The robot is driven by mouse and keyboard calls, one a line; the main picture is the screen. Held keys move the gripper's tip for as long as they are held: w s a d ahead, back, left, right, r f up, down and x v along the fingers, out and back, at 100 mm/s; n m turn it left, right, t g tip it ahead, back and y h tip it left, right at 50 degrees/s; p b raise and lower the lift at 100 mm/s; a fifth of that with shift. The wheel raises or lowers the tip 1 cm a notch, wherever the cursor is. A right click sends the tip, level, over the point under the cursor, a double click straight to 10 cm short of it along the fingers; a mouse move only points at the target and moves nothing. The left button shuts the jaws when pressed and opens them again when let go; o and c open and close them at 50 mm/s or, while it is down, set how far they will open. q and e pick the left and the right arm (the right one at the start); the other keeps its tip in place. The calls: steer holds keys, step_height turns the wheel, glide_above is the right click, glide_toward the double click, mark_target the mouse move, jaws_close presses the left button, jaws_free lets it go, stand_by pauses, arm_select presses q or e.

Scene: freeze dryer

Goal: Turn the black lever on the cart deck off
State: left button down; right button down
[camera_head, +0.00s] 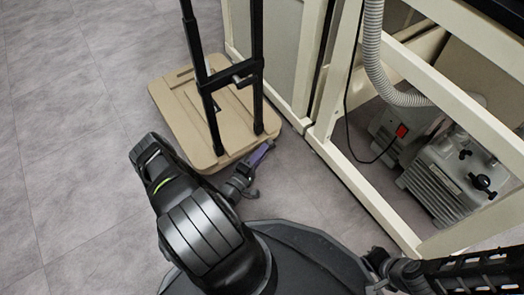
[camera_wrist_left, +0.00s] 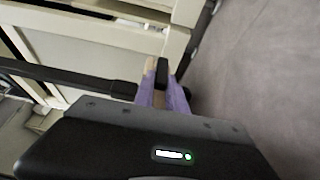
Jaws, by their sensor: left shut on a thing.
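The cart has a beige deck (camera_head: 183,107) and a tall black handle frame; it stands on the floor left of the white-framed machine. My left gripper (camera_head: 262,152), with purple fingers, is low at the deck's near right corner. In the left wrist view its purple fingers (camera_wrist_left: 165,98) are shut on the black lever (camera_wrist_left: 162,72), whose dark end shows between them. In the head view the lever is hard to make out at the fingertips. My right arm (camera_head: 450,272) is at the lower right; its fingers cannot be made out.
The white machine frame (camera_head: 365,190) stands right of the cart, with a grey pump (camera_head: 450,180) and a ribbed hose (camera_head: 372,45) inside. The cart's upright black handle (camera_head: 258,70) rises from the deck. The grey floor at the left is clear.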

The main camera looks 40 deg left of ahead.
stand_by(0.3)
arm_select(q)
steer(key=c, duration=1.4)
jaws_free()
steer(key=shift+w+d, duration=0.1)
steer(key=shift+o, duration=0.2)
steer(key=shift+s, duration=0.65)
steer(key=s, duration=0.2)
steer(key=s+p, duration=0.1)
steer(key=s, duration=0.1)
steer(key=s+p, duration=0.1)
steer(key=s, duration=0.1)
steer(key=shift+s+d+f, duration=0.1)
steer(key=shift+s+d, duration=0.2)
steer(key=shift+d, duration=0.05)
